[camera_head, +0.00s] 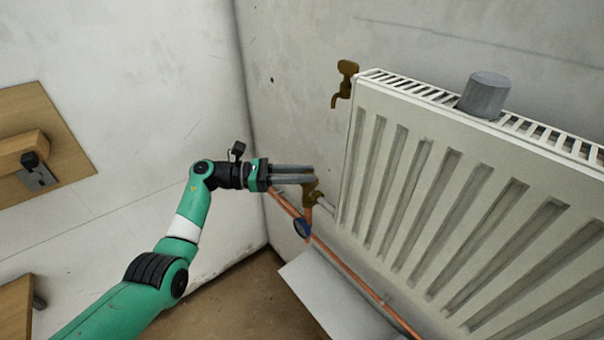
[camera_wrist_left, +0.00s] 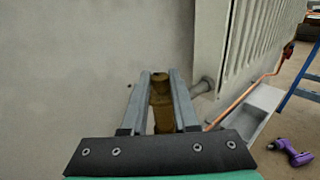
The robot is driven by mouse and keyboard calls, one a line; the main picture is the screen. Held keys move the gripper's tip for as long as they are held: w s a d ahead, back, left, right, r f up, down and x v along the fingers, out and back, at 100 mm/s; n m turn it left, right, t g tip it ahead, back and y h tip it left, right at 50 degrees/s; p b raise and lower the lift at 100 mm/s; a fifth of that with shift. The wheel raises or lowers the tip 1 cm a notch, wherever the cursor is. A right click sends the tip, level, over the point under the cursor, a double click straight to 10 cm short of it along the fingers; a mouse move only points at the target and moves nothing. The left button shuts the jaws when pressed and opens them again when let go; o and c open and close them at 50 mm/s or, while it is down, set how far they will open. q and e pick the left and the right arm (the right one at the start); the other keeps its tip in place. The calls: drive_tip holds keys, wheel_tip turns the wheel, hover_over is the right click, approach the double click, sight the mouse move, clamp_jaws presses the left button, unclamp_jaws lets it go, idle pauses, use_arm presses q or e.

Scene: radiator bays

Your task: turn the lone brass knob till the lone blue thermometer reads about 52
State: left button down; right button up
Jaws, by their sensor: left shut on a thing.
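The brass knob with its valve body (camera_head: 312,192) sits on the pipe at the lower left corner of the white radiator. My left gripper (camera_head: 312,173) reaches it from the left, and its two grey fingers are shut on the knob. In the left wrist view the brass knob (camera_wrist_left: 160,84) stands between the fingers of my left gripper (camera_wrist_left: 161,72). The blue thermometer (camera_head: 302,228) is a small round dial on the copper pipe just below the valve. It is seen at a slant, and its reading is too small to tell. My right gripper is not in view.
The radiator (camera_head: 440,190) fills the right side. The copper pipe (camera_head: 350,275) runs down to the right. A purple tool (camera_wrist_left: 291,152) lies on the floor near a blue ladder (camera_wrist_left: 300,85).

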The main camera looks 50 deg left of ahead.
use_arm(q)
drive_tip(key=c, duration=0.7)
unclamp_jaws()
drive_tip(key=shift+s+a, duration=0.25)
drive_tip(key=p+v, duration=0.3)
drive_tip(key=v, duration=0.8)
